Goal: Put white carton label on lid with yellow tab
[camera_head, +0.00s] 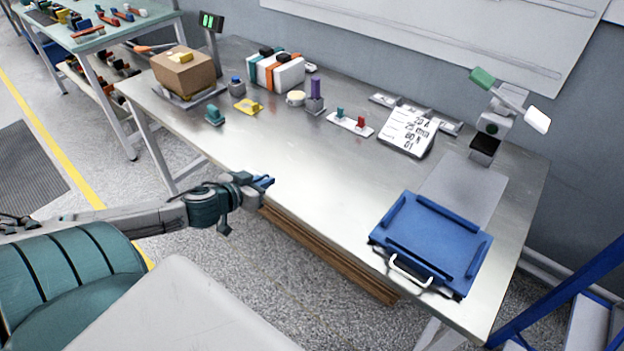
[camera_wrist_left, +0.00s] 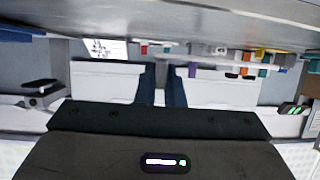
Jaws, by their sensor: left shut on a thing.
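My left gripper (camera_head: 264,182) is out in front of the table's near edge, well short of the things on the table. A brown carton (camera_head: 190,77) with a yellow piece (camera_head: 180,57) on top stands at the back left. A white carton (camera_head: 275,75) with orange and teal bands stands to its right. I cannot clearly make out the white carton label or a lid with a yellow tab. My right gripper is not in view.
A flat yellow piece (camera_head: 248,106), a teal piece (camera_head: 214,115), a purple post (camera_head: 314,95) and a white printed card (camera_head: 407,131) stand along the table (camera_head: 300,180). A blue tray (camera_head: 430,232) lies at the right. The table's front middle is clear.

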